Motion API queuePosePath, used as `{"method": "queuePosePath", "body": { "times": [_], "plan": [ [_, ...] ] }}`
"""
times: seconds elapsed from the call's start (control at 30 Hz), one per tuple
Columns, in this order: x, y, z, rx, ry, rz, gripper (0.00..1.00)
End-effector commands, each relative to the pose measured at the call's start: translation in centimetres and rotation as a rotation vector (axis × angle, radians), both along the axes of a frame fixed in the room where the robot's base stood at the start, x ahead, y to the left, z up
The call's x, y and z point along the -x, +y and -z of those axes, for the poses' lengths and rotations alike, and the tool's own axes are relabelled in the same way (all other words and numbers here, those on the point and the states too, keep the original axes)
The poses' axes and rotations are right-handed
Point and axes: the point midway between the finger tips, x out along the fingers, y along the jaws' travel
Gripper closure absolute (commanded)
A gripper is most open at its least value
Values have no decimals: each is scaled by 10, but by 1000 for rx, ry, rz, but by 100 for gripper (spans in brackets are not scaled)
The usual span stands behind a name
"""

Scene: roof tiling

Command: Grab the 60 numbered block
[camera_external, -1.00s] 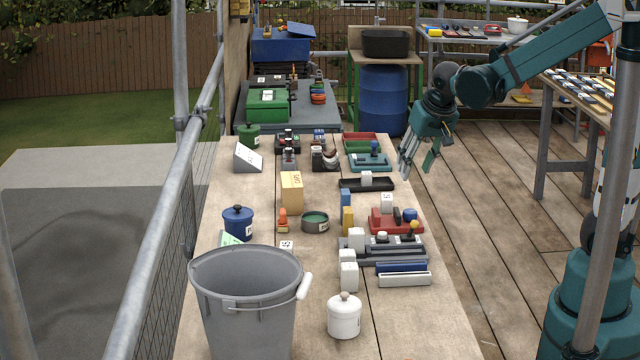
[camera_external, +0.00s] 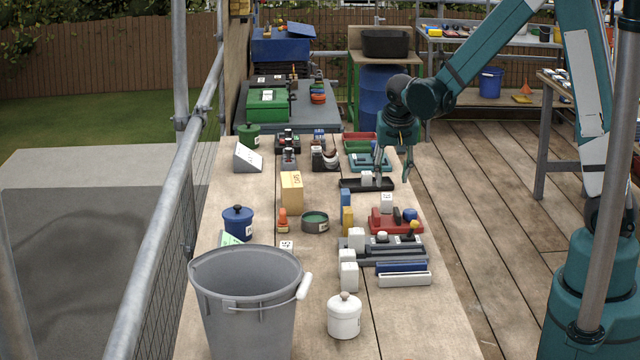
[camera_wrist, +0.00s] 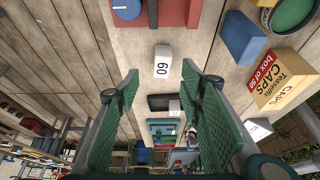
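The white block numbered 60 (camera_wrist: 162,61) stands on the wooden table, centred above the gap between my fingers in the wrist view. In the external view this white block (camera_external: 387,203) is just behind the red piece (camera_external: 382,222), its number too small to read. My gripper (camera_external: 394,172) is open and empty, above the table's right side, behind and higher than the block. In the wrist view both green fingers of my gripper (camera_wrist: 160,84) are spread wide, with nothing between them.
A black tray (camera_external: 350,186) with a white block (camera_external: 367,178) is beside my fingers. A grey bucket (camera_external: 245,310) is at the front left.

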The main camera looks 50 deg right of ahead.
Motion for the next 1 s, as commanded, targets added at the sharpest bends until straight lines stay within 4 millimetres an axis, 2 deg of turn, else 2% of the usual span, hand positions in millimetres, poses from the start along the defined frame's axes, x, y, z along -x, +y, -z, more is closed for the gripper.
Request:
{"method": "queuePosePath", "body": {
  "times": [0.3,0.83,1.0],
  "plan": [
    [-19,-12,24,4,9,79,62],
    [-22,-14,29,5,10,90,62],
    [-24,-17,38,5,10,91,62]
  ]
}}
